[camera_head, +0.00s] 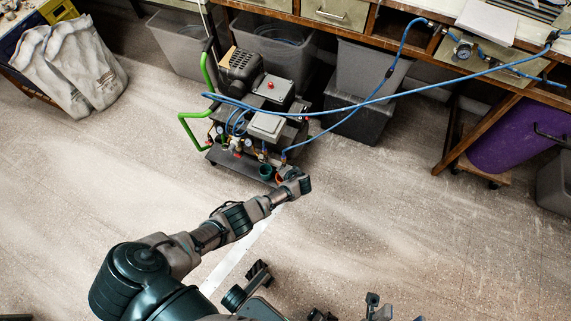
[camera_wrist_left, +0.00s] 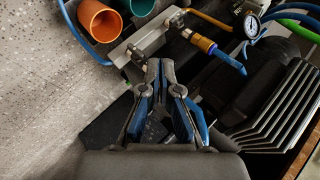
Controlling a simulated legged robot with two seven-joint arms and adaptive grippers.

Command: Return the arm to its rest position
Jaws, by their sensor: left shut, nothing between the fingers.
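My left arm reaches from the bottom left of the head view toward the compressor cart (camera_head: 262,130). My left gripper (camera_head: 303,185) is at the cart's near right corner in that view. In the left wrist view its blue and grey fingers (camera_wrist_left: 160,64) have their tips together, with nothing between them. Cart parts lie beyond the fingertips: a metal block (camera_wrist_left: 145,45), an orange cup (camera_wrist_left: 98,20) and a teal cup (camera_wrist_left: 137,5). I cannot tell whether the gripper touches the cart. My right gripper is not in view.
Blue hoses (camera_head: 375,99) run from the cart to the workbench (camera_head: 400,22) at the back. A green handle (camera_head: 190,130) sticks out left of the cart. Grey bins (camera_head: 360,72), a purple drum (camera_head: 505,145) and white sacks (camera_head: 75,70) stand around. Floor (camera_head: 420,230) at right is clear.

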